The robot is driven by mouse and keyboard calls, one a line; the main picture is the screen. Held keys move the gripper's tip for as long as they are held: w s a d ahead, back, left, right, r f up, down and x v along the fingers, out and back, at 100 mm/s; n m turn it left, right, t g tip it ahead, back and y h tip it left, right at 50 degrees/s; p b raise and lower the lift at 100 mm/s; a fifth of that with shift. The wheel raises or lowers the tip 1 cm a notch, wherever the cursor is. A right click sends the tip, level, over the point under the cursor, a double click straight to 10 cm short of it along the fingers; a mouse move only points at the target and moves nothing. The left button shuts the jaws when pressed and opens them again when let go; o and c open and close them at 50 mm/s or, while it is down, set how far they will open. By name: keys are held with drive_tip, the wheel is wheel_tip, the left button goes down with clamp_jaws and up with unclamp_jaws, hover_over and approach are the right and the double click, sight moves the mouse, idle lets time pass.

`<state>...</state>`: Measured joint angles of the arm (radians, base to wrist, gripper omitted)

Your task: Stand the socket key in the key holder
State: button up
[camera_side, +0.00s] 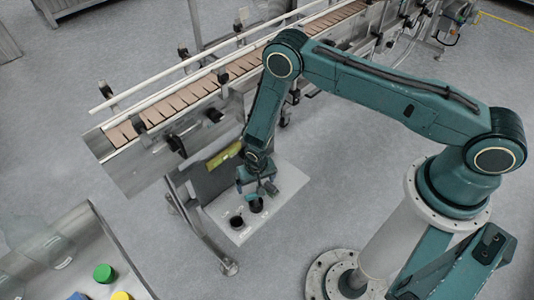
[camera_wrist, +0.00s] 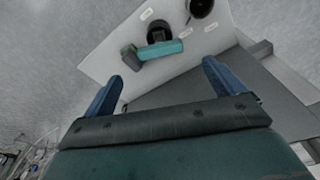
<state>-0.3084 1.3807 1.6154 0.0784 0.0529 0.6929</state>
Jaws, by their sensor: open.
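The socket key (camera_wrist: 160,50) shows in the wrist view as a teal bar with a dark grey block at its left end. It overlaps the near edge of a round black holder (camera_wrist: 158,29) on a white tabletop. I cannot tell whether it stands in that holder or is only in front of it. My gripper (camera_wrist: 160,72) is open, its blue fingers wide apart, with the key just beyond the gap between the tips. In the side view my gripper (camera_side: 256,187) hangs over the small table by the black holder (camera_side: 256,206) and hides much of the key.
A second black cup (camera_side: 237,222) stands near the front edge of the white table (camera_side: 285,187); it also shows in the wrist view (camera_wrist: 200,8). Small labels lie on the tabletop. A conveyor (camera_side: 200,98) runs behind. Coloured caps (camera_side: 104,273) sit at lower left.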

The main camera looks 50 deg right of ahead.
drive_tip(key=w+d+r+t, duration=0.1)
drive_tip(key=w+r, duration=0.1)
drive_tip(key=r, duration=0.8)
drive_tip(key=w+d+r, duration=0.1)
drive_tip(key=w+r, duration=0.2)
drive_tip(key=r, duration=0.7)
drive_tip(key=s+d+r+n+t, duration=0.1)
drive_tip(key=s+d+r, duration=0.1)
drive_tip(key=r, duration=0.7)
drive_tip(key=s+d+r+n, duration=0.1)
drive_tip(key=s+d+r, duration=0.1)
drive_tip(key=r, duration=0.7)
drive_tip(key=s+d+r+n+t, duration=0.1)
drive_tip(key=s+d+r, duration=0.3)
drive_tip(key=s+r, duration=0.9)
drive_tip(key=s+d+r+n+t, duration=0.1)
drive_tip(key=s+d+r, duration=0.1)
drive_tip(key=s, duration=1.2)
drive_tip(key=shift+s+r+y, duration=0.25)
drive_tip(key=shift+r+y, duration=0.05)
drive_tip(key=shift+r, duration=0.6)
